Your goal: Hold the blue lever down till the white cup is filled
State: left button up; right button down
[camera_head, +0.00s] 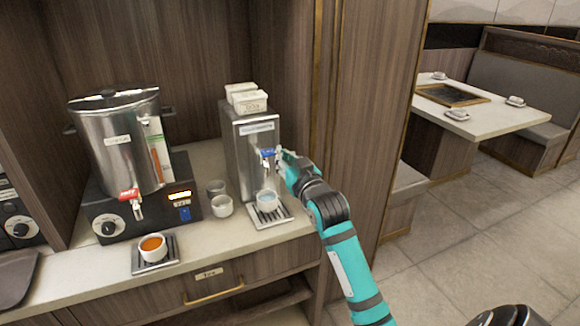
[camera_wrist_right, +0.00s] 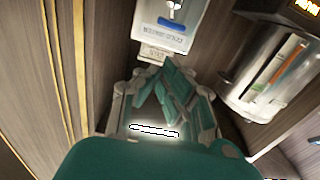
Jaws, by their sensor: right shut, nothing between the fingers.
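The blue lever (camera_head: 267,153) is on the front of a steel water dispenser (camera_head: 243,150), above the spout; it also shows at the top of the wrist view (camera_wrist_right: 176,5). The white cup (camera_head: 267,203) stands upright under the spout on a drip tray (camera_head: 283,215). Pale bluish liquid shows inside it; its exact level is hard to tell. My right gripper (camera_head: 281,156) is shut and empty, just right of the lever at about its height. I cannot tell whether it touches the lever. It also shows in the wrist view (camera_wrist_right: 168,72). My left gripper is not in view.
Left is a steel urn (camera_head: 121,140) with a red tap, above a white cup of orange liquid (camera_head: 153,247). Empty-looking cups (camera_head: 222,206) stand between the machines. White boxes (camera_head: 249,102) sit on the dispenser. A wood panel (camera_head: 375,90) rises at the right.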

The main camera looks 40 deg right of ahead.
jog(key=v, duration=0.3)
jog(key=shift+s+r, duration=0.1)
jog(key=shift+s, duration=0.05)
dwell(0.4)
